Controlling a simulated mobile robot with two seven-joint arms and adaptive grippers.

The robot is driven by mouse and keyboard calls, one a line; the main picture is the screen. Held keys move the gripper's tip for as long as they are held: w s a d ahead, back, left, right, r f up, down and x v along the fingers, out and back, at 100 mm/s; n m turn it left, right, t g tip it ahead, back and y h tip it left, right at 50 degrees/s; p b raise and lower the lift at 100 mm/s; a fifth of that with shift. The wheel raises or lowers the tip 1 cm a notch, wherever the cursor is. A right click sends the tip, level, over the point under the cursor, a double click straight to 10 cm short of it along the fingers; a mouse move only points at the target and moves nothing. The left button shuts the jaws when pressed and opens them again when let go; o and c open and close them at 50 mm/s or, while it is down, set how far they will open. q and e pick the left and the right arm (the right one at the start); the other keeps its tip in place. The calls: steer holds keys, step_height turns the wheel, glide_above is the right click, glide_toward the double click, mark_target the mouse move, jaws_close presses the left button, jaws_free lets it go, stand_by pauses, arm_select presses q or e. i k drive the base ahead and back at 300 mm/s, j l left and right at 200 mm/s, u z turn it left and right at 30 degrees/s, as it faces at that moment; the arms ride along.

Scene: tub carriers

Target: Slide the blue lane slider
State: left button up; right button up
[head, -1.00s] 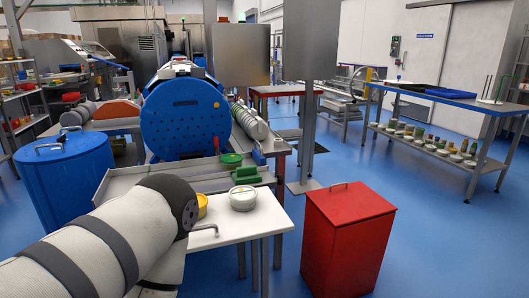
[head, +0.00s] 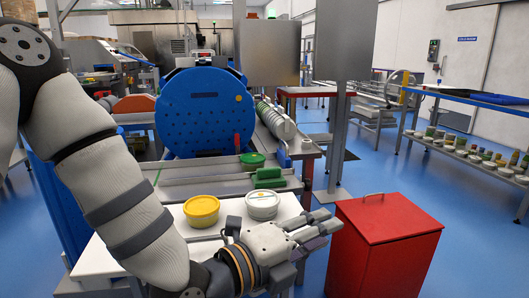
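A small blue block (head: 284,157), which looks like the blue lane slider, stands at the near end of the lane with the row of round lids. It is small, and its exact shape is hard to tell. My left gripper (head: 322,224) is over the right edge of the white table, nearer to me than the blue block and apart from it. Its fingers point right, and their gap is not clear. I see nothing held in it. My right gripper is not in view.
A yellow tub (head: 202,211) and a white tub (head: 262,204) stand on the white table (head: 105,258) beside my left arm. Green blocks (head: 267,178) and a green lid (head: 252,158) lie behind. A red bin (head: 385,245) stands right. A large blue drum (head: 205,112) is at the back.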

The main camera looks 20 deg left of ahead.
mark_target(283, 157)
steer(key=i+u, duration=0.35)
steer(key=i, duration=0.2)
steer(key=i+u, duration=0.4)
steer(key=i, duration=0.15)
steer(key=i+l, duration=0.25)
